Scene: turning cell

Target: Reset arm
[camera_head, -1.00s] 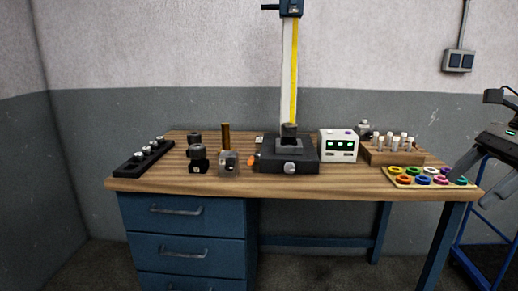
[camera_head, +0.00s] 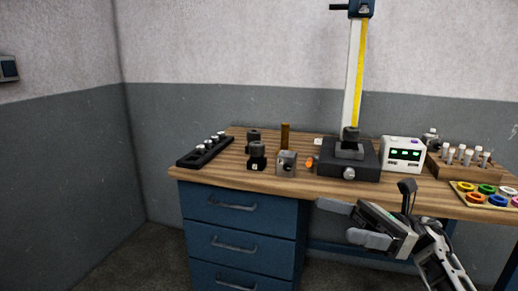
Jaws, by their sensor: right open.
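My right gripper (camera_head: 342,222) reaches in from the lower right in the head view. It is open and empty, in front of the workbench's (camera_head: 235,184) front edge, with its fingers pointing left. It is apart from everything on the bench. My left gripper is not in view.
On the bench stand a black tray with metal parts (camera_head: 204,150), dark blocks (camera_head: 257,158), a grey block (camera_head: 287,163), a height gauge (camera_head: 347,171), a white display box (camera_head: 403,154), a wooden rack (camera_head: 462,171) and coloured rings (camera_head: 487,191). Blue drawers (camera_head: 240,225) are below.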

